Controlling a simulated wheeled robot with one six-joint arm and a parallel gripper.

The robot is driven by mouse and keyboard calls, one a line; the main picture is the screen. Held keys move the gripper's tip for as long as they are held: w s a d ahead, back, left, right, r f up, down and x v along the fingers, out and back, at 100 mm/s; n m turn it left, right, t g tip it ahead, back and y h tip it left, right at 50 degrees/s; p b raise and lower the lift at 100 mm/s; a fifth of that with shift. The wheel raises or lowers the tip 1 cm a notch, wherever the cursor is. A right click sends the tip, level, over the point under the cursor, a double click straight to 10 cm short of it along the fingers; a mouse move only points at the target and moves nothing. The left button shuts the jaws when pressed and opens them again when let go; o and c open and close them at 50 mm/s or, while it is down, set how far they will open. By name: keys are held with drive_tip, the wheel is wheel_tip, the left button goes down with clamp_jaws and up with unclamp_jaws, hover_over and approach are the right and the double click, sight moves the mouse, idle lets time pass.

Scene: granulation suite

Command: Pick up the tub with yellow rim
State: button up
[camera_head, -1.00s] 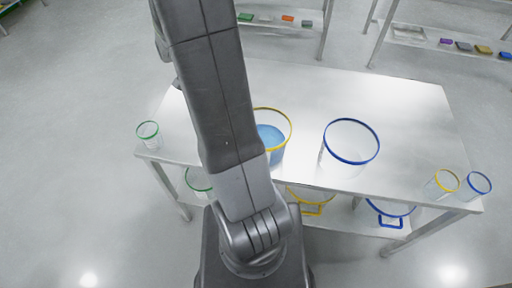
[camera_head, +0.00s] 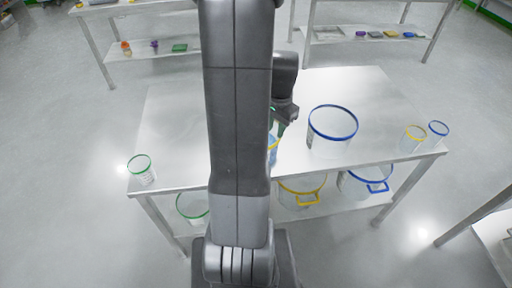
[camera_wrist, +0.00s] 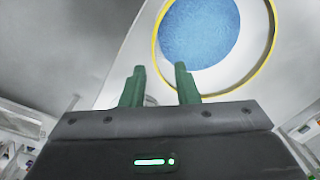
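A large clear tub with a yellow rim (camera_head: 272,150) stands on the table, mostly hidden behind my arm in the head view. The wrist view shows its yellow rim and blue contents (camera_wrist: 200,32) beyond my fingers. My gripper (camera_wrist: 159,88) has two green fingers spread apart with nothing between them. In the head view my gripper (camera_head: 282,125) is over the table beside this tub, partly hidden by my arm. A small yellow-rimmed container (camera_head: 412,140) stands at the table's right end. Another yellow-rimmed tub with a handle (camera_head: 302,192) is on the lower shelf.
A large blue-rimmed tub (camera_head: 332,132) stands just right of my gripper. A small blue-rimmed container (camera_head: 438,129) is at the right end, a green-rimmed one (camera_head: 141,168) at the left. The table (camera_head: 178,125) is clear at left and back. Another table edge (camera_head: 490,208) is at lower right.

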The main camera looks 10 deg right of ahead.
wheel_tip(320, 180, down, 5)
drive_tip(key=shift+w+a+f, duration=0.1)
drive_tip(key=shift+f, duration=0.7)
drive_tip(key=shift+f+p, duration=0.45)
drive_tip(key=shift+f, duration=1.6)
drive_tip(key=shift+c, duration=0.5)
clamp_jaws()
